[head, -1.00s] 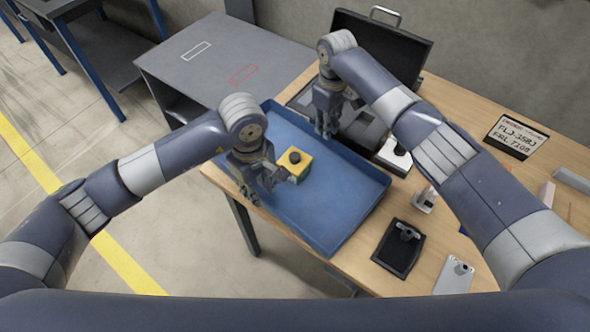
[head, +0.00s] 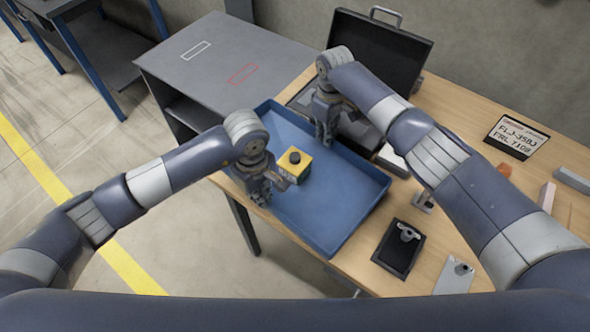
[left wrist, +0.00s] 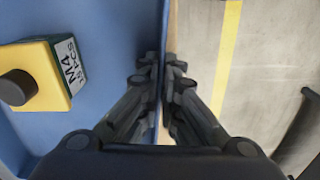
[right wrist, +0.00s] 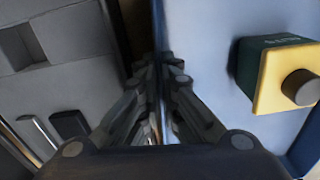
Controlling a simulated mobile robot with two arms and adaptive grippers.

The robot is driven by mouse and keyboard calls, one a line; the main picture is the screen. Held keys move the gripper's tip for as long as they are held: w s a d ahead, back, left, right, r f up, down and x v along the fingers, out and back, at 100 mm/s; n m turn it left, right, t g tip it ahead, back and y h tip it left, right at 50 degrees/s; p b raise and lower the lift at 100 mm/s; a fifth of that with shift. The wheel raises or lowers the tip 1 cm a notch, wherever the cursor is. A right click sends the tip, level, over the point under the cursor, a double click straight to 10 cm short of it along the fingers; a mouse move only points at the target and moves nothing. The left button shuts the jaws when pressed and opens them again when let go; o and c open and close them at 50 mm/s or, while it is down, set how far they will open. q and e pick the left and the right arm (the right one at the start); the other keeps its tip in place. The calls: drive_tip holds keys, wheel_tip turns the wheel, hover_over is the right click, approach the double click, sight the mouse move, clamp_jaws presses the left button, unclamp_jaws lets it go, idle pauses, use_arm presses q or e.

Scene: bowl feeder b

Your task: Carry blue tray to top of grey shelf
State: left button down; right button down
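The blue tray (head: 345,215) lies on the wooden table with a yellow-topped box (head: 297,166) inside it. My left gripper (head: 262,198) is at the tray's left rim; the left wrist view shows its fingers (left wrist: 162,75) closed around the rim (left wrist: 159,35). My right gripper (head: 327,138) is at the tray's far right rim; in the right wrist view its fingers (right wrist: 167,75) are closed around that rim (right wrist: 158,35). The grey shelf (head: 215,85) stands beyond the tray, its flat top marked with a white and a red outline.
An open black case (head: 378,50) stands on the table behind my right gripper. A black holder (head: 398,248), a silver plate (head: 455,275) and a label sign (head: 515,137) lie to the tray's right. The shelf top is clear.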

use_arm(q)
drive_tip(key=shift+w+r, duration=0.1)
drive_tip(key=shift+r, duration=0.15)
use_arm(e)
drive_tip(key=shift+w+r, duration=0.1)
drive_tip(key=shift+r, duration=0.1)
